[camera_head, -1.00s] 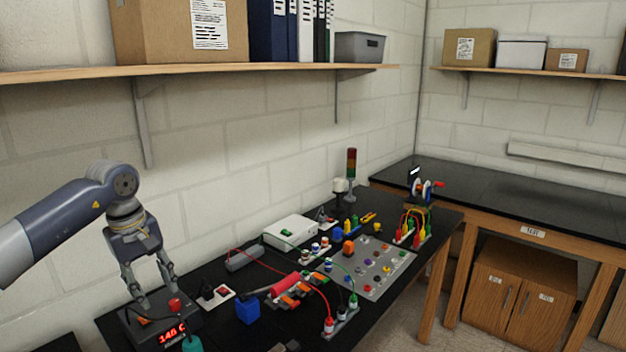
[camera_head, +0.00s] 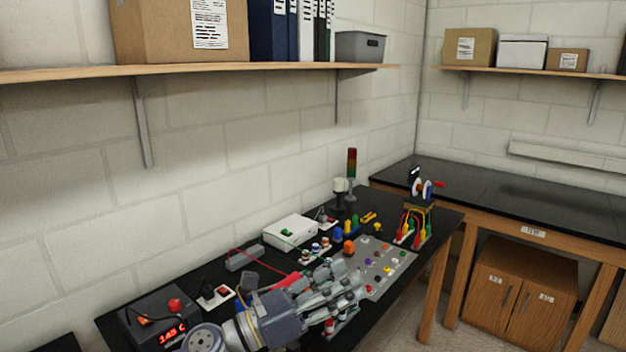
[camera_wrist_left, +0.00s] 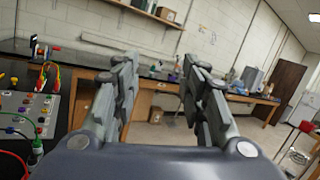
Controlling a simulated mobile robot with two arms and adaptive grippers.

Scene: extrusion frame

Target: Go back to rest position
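My left gripper (camera_head: 345,285) reaches across the front of the black workbench (camera_head: 262,278) in the head view, pointing right. It hides part of the bench items behind it. In the left wrist view its two fingers (camera_wrist_left: 160,90) stand apart with nothing between them, and the room shows through the gap. My right gripper is in neither view.
The bench holds a black box with a red display (camera_head: 160,318), a white box (camera_head: 290,231), a grey panel with coloured knobs (camera_head: 395,262) and a stack light (camera_head: 351,170). A shelf (camera_head: 220,68) runs above. A second black bench (camera_head: 490,190) stands right.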

